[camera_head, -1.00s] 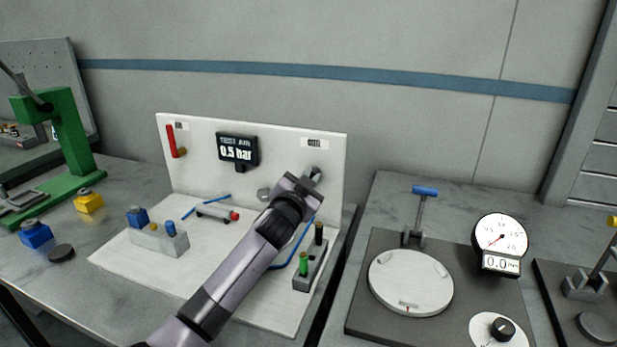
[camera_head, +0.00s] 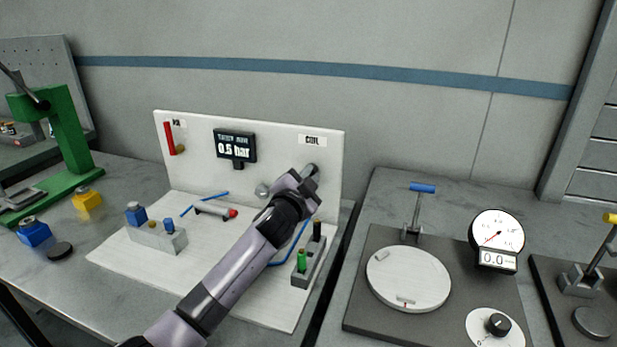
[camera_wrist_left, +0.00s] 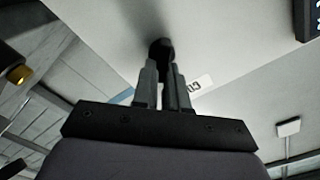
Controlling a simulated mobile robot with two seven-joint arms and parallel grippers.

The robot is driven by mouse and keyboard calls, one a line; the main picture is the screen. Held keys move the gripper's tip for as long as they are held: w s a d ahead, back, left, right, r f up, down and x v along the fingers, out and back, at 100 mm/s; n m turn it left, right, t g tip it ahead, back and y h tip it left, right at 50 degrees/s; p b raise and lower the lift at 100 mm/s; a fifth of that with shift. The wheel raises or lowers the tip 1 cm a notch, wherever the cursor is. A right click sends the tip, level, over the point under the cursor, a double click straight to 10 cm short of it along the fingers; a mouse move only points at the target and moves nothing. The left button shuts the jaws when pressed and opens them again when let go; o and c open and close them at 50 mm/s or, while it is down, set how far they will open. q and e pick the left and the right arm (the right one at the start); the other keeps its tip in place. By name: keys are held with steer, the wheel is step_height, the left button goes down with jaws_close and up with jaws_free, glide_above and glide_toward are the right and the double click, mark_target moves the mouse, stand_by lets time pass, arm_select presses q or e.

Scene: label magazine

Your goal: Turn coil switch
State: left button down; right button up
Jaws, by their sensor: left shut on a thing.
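Part of the COIL label shows beside the fingers there. The knob's exact turn angle is hidden. My right gripper is in neither view.
The panel also holds a display (camera_head: 235,146) reading 0.5 bar and a red lever (camera_head: 170,138). On its base stand a grey block with blue parts (camera_head: 158,238) and a block with green and black buttons (camera_head: 308,264). A gauge fixture (camera_head: 408,278) stands to the right.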

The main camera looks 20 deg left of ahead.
arm_select(q)
steer(key=c, duration=1.2)
jaws_free()
steer(key=shift+o, duration=0.2)
steer(key=shift+s, duration=0.15)
steer(key=s, duration=0.7)
steer(key=shift+a, duration=0.2)
steer(key=shift+f, duration=0.1)
